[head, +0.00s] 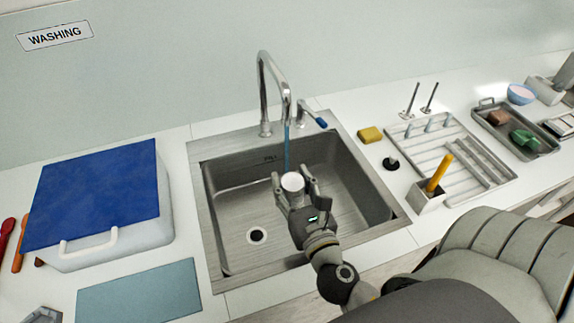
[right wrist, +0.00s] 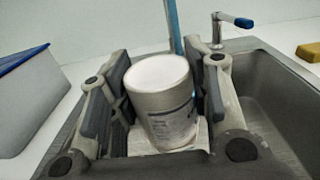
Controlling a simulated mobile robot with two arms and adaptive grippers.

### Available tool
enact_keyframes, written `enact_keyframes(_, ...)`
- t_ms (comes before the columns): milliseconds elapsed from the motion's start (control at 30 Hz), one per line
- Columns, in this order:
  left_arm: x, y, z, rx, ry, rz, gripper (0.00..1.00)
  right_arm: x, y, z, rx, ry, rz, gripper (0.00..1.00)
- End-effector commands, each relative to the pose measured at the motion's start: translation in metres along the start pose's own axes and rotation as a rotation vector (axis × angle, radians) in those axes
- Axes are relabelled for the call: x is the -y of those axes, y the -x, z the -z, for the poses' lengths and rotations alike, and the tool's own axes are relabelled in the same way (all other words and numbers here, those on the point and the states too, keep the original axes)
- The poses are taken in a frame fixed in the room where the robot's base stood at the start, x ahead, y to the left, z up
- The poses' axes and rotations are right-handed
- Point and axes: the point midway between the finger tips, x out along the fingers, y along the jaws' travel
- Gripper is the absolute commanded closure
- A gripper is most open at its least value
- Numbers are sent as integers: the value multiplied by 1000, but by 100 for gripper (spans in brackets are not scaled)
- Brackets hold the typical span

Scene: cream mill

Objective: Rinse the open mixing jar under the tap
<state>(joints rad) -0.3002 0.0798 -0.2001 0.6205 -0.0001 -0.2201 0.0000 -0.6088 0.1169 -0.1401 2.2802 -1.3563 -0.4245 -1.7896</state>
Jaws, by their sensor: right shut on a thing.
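The open mixing jar (head: 292,183) is a small white pot with a pale inside. It also shows in the right wrist view (right wrist: 162,105), open end up and slightly tilted, with a printed label on its side. My right gripper (head: 293,185) is shut on the jar, a finger on each side, over the sink basin (head: 225,195). The tap (head: 264,90) arches over the sink, and a blue stream (head: 287,150) comes down from its spout. The stream's lower end is just behind the jar; I cannot tell whether it enters the jar. My left gripper is not in view.
A white box with a blue lid (head: 95,195) stands left of the sink. A yellow sponge (head: 370,135), a black stopper-like piece (head: 391,163), a brush holder (head: 427,197) and a drying rack (head: 450,155) stand to the right. A drain (head: 256,236) lies in the basin floor.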

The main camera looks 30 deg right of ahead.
Motion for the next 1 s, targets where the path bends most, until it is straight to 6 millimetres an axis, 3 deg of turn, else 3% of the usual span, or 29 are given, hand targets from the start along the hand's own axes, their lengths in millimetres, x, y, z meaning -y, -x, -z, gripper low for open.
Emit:
enact_keyframes(600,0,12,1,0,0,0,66,-9,45,-37,-1,-1,1,69)
enact_keyframes(1000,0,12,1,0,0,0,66,-10,48,-39,-1,-1,1,69)
